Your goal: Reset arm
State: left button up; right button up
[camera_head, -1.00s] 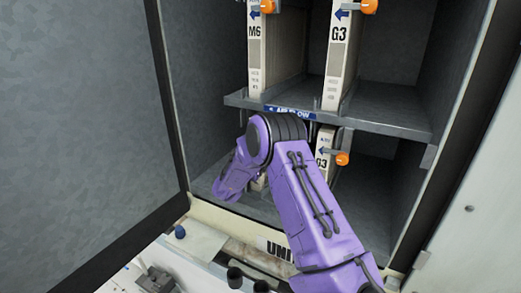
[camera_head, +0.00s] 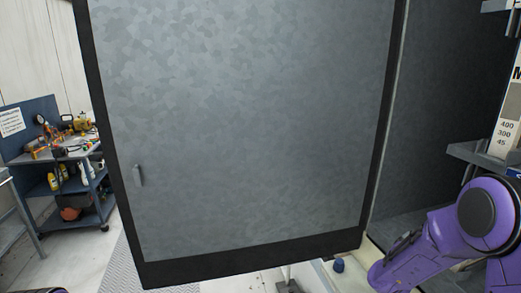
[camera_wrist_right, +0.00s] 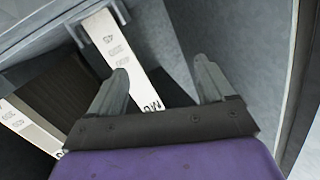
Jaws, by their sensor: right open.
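My right arm (camera_head: 450,235) is purple and sits at the lower right of the head view, in front of the cabinet opening. Its gripper does not show there. In the right wrist view my right gripper (camera_wrist_right: 160,68) is open, its two grey fingers spread with nothing held between them. A white filter edge (camera_wrist_right: 122,52) with printed marks lies beyond the fingers and shows through the gap. Whether a finger touches it, I cannot tell. My left gripper is out of view.
The open grey cabinet door (camera_head: 240,120) with a black frame fills the middle of the head view. A filter edge (camera_head: 508,125) and shelf (camera_head: 485,155) show at the right. A blue tool cart (camera_head: 75,190) stands at the far left. Pale floor (camera_head: 70,260) lies before it.

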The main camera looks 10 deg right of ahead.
jog(key=s+a+f+n+t+y+b, duration=0.1)
jog(key=s+a+f+n+y, duration=0.25)
jog(key=a+f, duration=0.5)
jog(key=s+a+f+n+y+b, duration=0.15)
jog(key=s+a+f+y, duration=0.35)
jog(key=f, duration=0.7)
pick_arm(q)
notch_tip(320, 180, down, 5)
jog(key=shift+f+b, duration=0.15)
jog(key=shift+b, duration=0.95)
pick_arm(e)
jog(key=s+a+f+n+g+y, duration=0.2)
jog(key=s+a+f, duration=0.3)
jog(key=s, duration=0.5)
jog(key=s+a+f+n+g+y, duration=0.1)
jog(key=s+a+f+n+g, duration=0.1)
jog(key=s+a+f, duration=0.4)
jog(key=s+f, duration=0.3)
jog(key=s, duration=0.1)
jog(key=shift+s+f+g+y, duration=0.2)
jog(key=shift+s+g+y, duration=0.1)
jog(key=shift+g+y, duration=0.1)
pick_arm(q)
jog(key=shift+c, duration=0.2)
pick_arm(e)
jog(key=shift+c, duration=0.4)
